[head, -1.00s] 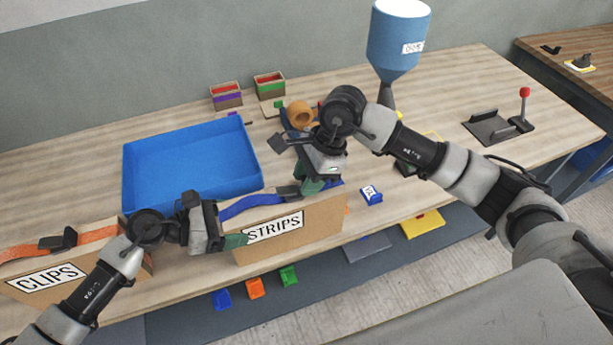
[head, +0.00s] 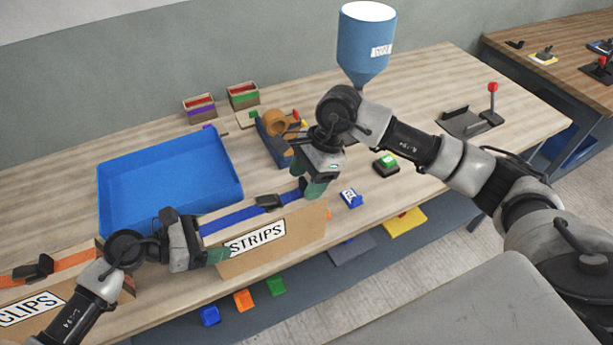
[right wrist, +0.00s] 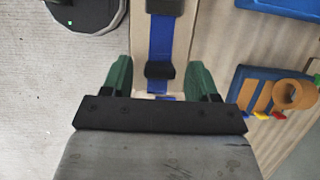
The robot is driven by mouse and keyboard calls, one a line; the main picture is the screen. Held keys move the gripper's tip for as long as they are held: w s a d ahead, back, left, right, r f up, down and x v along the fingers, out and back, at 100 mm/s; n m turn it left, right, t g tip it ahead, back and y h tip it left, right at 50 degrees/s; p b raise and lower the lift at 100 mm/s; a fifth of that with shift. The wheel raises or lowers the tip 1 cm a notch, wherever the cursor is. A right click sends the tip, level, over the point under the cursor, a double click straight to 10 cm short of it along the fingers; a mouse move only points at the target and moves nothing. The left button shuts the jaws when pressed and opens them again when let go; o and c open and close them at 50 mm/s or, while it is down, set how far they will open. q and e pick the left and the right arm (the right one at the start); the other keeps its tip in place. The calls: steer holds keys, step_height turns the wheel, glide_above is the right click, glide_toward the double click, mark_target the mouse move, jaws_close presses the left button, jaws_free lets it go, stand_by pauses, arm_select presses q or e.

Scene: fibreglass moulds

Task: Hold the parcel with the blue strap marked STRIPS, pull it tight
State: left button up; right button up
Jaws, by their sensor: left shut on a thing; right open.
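The STRIPS parcel (head: 290,232) is a brown box standing at the table's front edge, its white label facing front. A blue strap (head: 235,219) runs straight and flat along its top through a black buckle (head: 269,201). My left gripper (head: 214,254) is shut on the parcel's left end. My right gripper (head: 310,187) is open at the parcel's right end, above the strap's end. In the right wrist view, the green fingers stand apart on either side of the parcel top, with the strap (right wrist: 161,40) and buckle (right wrist: 160,69) between them.
The CLIPS parcel (head: 60,299) with an orange strap stands to the left. A blue tray (head: 165,180) lies behind. A tape dispenser (head: 275,140), a small blue block (head: 350,198) and a green-topped block (head: 386,165) are near my right gripper. A hopper (head: 365,50) stands behind.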

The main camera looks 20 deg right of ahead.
steer(key=v, duration=1.2)
arm_select(q)
steer(key=o, duration=1.3)
steer(key=v, duration=1.2)
steer(key=shift+w, duration=0.1)
arm_select(e)
steer(key=shift+s, duration=0.1)
